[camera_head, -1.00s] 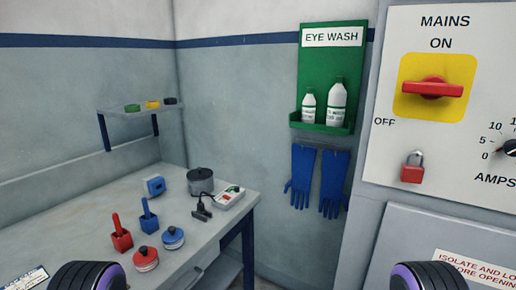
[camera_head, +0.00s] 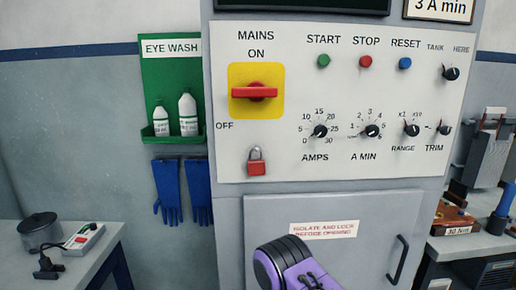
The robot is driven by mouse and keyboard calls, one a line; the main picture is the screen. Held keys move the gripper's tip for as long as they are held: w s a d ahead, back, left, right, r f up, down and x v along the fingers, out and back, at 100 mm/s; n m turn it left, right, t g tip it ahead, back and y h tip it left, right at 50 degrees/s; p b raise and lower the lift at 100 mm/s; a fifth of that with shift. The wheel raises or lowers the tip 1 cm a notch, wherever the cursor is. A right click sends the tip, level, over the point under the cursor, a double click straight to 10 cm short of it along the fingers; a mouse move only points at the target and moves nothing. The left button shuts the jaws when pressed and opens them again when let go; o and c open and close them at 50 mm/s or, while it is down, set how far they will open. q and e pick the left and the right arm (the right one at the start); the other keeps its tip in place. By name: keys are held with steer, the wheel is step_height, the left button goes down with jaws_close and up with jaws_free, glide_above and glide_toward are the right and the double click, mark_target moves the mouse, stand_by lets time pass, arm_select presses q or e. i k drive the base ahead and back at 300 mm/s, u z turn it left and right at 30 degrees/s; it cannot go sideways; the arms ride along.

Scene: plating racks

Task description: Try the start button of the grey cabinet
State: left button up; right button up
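The grey cabinet (camera_head: 228,215) stands in the middle of the head view with a pale control panel (camera_head: 300,90). The green START button (camera_head: 323,61) is at the panel's upper middle, left of the red STOP button (camera_head: 365,62) and the blue RESET button (camera_head: 405,63). The MAINS switch (camera_head: 254,92) has a red handle lying level on a yellow plate, with ON above and OFF at lower left. Nothing covers the START button. A black and purple link of my arm shows at the bottom; neither gripper is in view.
The cabinet's lower door has a warning label (camera_head: 324,230) and a black handle (camera_head: 398,260). Dials for AMPS (camera_head: 320,131) and A MIN (camera_head: 371,131) are under the buttons. Blue gloves (camera_head: 168,191) hang left. Benches stand at both sides.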

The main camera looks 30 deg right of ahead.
mark_target(324, 60)
steer(key=z, duration=1.9)
steer(key=i, duration=0.25)
steer(key=u, duration=0.4)
